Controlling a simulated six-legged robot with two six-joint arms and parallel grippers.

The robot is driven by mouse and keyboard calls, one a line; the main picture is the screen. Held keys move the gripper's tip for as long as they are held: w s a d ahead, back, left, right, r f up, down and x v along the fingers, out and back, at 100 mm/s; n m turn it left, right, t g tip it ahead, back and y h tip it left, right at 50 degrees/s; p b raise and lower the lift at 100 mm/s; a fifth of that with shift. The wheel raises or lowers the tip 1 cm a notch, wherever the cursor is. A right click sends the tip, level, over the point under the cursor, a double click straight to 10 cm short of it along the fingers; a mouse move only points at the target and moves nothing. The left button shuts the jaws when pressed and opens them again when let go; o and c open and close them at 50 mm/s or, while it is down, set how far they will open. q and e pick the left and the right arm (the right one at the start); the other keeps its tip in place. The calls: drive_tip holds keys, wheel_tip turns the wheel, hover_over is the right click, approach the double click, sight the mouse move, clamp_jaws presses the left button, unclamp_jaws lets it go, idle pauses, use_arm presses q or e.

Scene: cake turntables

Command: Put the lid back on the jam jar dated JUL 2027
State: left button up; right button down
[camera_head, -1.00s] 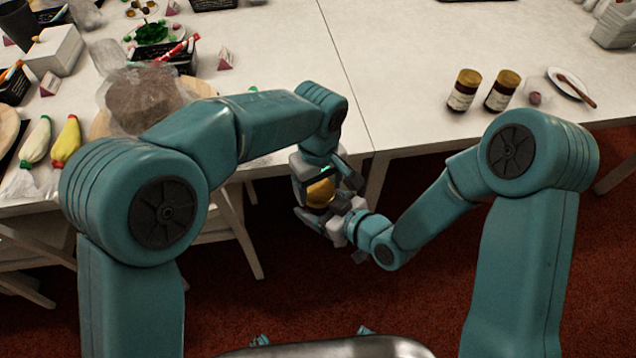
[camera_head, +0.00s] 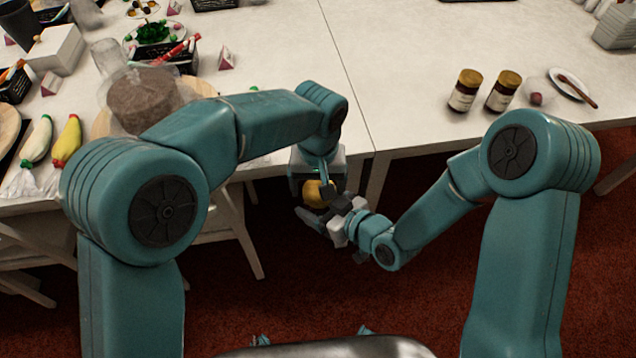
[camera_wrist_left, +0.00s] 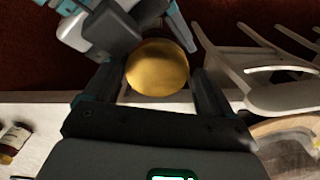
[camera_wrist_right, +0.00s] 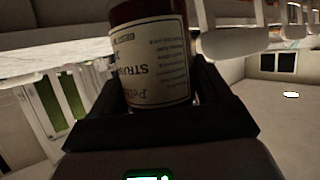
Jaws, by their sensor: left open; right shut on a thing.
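My right gripper (camera_head: 335,224) is shut on a jam jar (camera_wrist_right: 150,55), in front of the table edge. In the right wrist view the jar shows dark red contents and a cream label with upside-down print; its small boxed date is too blurred to read. A round gold lid (camera_wrist_left: 157,67) lies between the fingers of my open left gripper (camera_wrist_left: 157,85). The lid also shows in the head view (camera_head: 318,194), directly below the left wrist and at the right gripper. Whether the lid is fully seated on the jar cannot be told, as its underside is hidden.
Two lidded jam jars (camera_head: 465,92) (camera_head: 503,92) stand on the right table, with a plate (camera_head: 572,85) beyond. The left table (camera_head: 270,85) carries a bagged brown cake (camera_head: 140,100) and piping bags (camera_head: 66,140). A chair (camera_wrist_left: 270,80) stands close under the table.

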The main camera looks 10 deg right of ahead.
use_arm(q)
drive_tip(key=shift+s+d, duration=0.1)
drive_tip(key=shift+d, duration=0.15)
drive_tip(key=shift+a+r, duration=0.1)
drive_tip(key=shift+r, duration=2.25)
drive_tip(key=shift+c, duration=0.4)
wheel_tip(320, 180, up, 2)
drive_tip(key=n, duration=0.4)
drive_tip(key=r+n, duration=0.1)
drive_tip(key=n, duration=0.1)
drive_tip(key=shift+a+r+n, duration=0.1)
drive_tip(key=shift+r+n, duration=0.1)
drive_tip(key=shift+n, duration=0.2)
drive_tip(key=shift+f, duration=0.15)
